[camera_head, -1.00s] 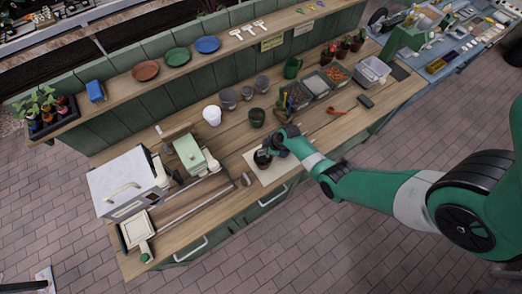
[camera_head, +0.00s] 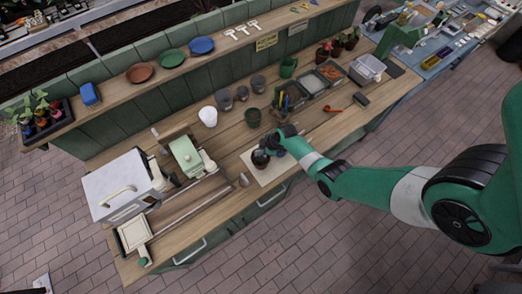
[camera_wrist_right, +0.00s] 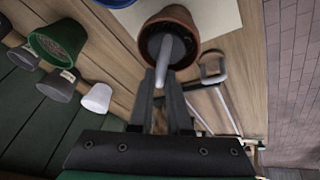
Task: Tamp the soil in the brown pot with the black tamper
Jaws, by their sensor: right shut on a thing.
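The brown pot (camera_head: 261,159) stands on a pale mat (camera_head: 268,176) near the bench's front edge. In the right wrist view its rim (camera_wrist_right: 187,20) shows close up, with a dark interior. My right gripper (camera_head: 273,150) is over the pot. Its fingers (camera_wrist_right: 163,78) are shut on the tamper (camera_wrist_right: 166,55), whose grey tapered handle reaches into the pot's mouth. The tamper's lower end merges with the dark inside, so I cannot tell whether it touches the soil. My left gripper is not in view.
A green pot (camera_head: 253,117), a white pot (camera_head: 208,116) and grey pots stand behind the mat. A tool holder (camera_head: 288,98) and soil trays (camera_head: 312,84) are behind to the right. A pale green box (camera_head: 186,156) stands left. The bench's front right is mostly clear.

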